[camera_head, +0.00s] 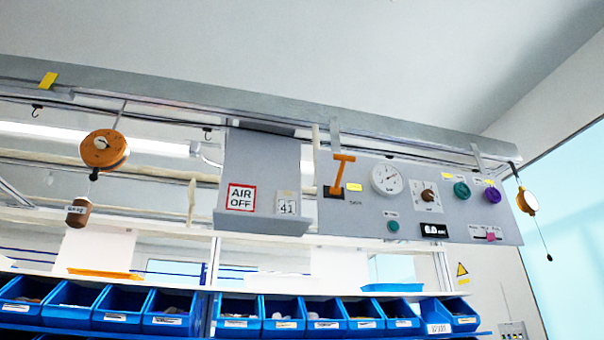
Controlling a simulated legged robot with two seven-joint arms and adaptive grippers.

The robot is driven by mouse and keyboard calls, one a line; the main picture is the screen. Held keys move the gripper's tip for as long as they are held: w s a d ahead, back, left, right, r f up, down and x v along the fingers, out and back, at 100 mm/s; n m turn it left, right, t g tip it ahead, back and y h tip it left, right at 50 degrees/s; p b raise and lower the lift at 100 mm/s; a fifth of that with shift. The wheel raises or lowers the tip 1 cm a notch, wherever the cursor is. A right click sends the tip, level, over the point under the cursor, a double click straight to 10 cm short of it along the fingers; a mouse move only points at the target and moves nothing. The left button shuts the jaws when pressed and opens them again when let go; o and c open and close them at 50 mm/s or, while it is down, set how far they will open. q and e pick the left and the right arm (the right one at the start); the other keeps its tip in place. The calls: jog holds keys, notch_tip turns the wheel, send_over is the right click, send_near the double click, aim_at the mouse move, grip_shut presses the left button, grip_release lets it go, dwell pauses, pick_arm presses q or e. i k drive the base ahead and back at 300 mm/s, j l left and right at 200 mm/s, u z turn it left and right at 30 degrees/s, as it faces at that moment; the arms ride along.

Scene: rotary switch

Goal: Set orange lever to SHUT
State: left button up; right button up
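The orange lever (341,173) is a T-shaped handle on the left part of a grey control panel (360,220). It stands roughly upright, leaning slightly right, with its crossbar at the top. A small yellow label (354,187) sits to the right of its base. The lettering near the lever is too small to read, so I cannot tell which marked position it is in. Neither of my grippers shows in the head view.
The panel also carries a round gauge (387,179), a brown rotary knob (428,195), a teal button (461,190) and a purple button (492,195). Orange balancers (104,150) hang from the rail. Blue bins (235,315) line the shelf below.

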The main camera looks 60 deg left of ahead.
aim_at(335, 190)
jog(key=k+l+u, duration=0.2)
jog(key=u, duration=0.3)
jog(key=k+l+u, duration=0.1)
jog(key=k+u, duration=0.15)
jog(key=u, duration=0.25)
jog(key=k+u, duration=0.25)
jog(key=u, duration=0.25)
jog(key=k, duration=0.1)
jog(key=i+j+z, duration=0.2)
jog(key=i+z, duration=0.15)
jog(key=i, duration=0.2)
jog(key=i+j+z, duration=0.4)
jog(key=i+l, duration=0.05)
jog(key=i, duration=0.05)
